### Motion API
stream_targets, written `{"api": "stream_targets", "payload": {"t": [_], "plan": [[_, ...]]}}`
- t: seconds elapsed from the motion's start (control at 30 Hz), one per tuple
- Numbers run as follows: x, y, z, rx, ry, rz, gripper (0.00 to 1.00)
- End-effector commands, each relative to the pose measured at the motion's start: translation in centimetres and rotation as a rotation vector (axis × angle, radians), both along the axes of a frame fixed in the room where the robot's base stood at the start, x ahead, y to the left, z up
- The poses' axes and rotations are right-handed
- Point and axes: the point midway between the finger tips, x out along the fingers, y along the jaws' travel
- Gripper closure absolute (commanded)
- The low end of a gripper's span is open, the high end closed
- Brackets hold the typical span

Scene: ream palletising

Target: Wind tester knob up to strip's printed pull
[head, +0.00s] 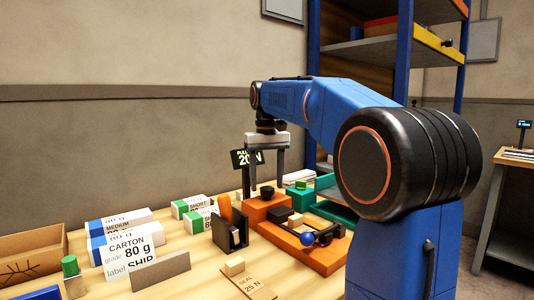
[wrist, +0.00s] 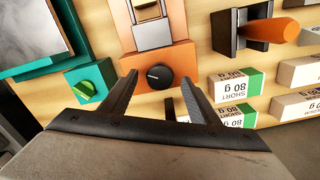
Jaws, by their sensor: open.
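The tester is an orange unit (head: 272,212) on the table with a round black knob (head: 267,191) on top. In the wrist view the knob (wrist: 159,76) has a white mark on its face. My gripper (head: 266,180) points down above the knob, fingers open on either side of it; I cannot tell whether they touch it. In the wrist view my gripper (wrist: 159,88) also brackets the knob. A dark display (head: 245,158) behind reads about 20 N, partly covered by a finger. A tan strip (head: 250,284) printed 25 N lies at the table's front, with a small block on it.
A teal unit with a green knob (wrist: 85,90) stands beside the tester. An orange-handled dark holder (head: 230,232), labelled reams (head: 124,251) and a cardboard box (head: 30,258) are to the left. A blue ball-ended lever (head: 307,239) is on the tester's front. A shelf rack stands behind.

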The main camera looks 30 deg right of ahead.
Motion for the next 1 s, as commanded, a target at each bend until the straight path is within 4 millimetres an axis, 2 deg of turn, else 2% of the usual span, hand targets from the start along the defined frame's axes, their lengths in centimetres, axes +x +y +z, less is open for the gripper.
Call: {"api": "stream_targets", "payload": {"t": [0.7,1.0], "plan": [[0.1,0.0,13.4,0.0,-0.002,0.0,0.44],[0.0,0.0,16.0,-0.001,-0.004,0.0,0.44]]}}
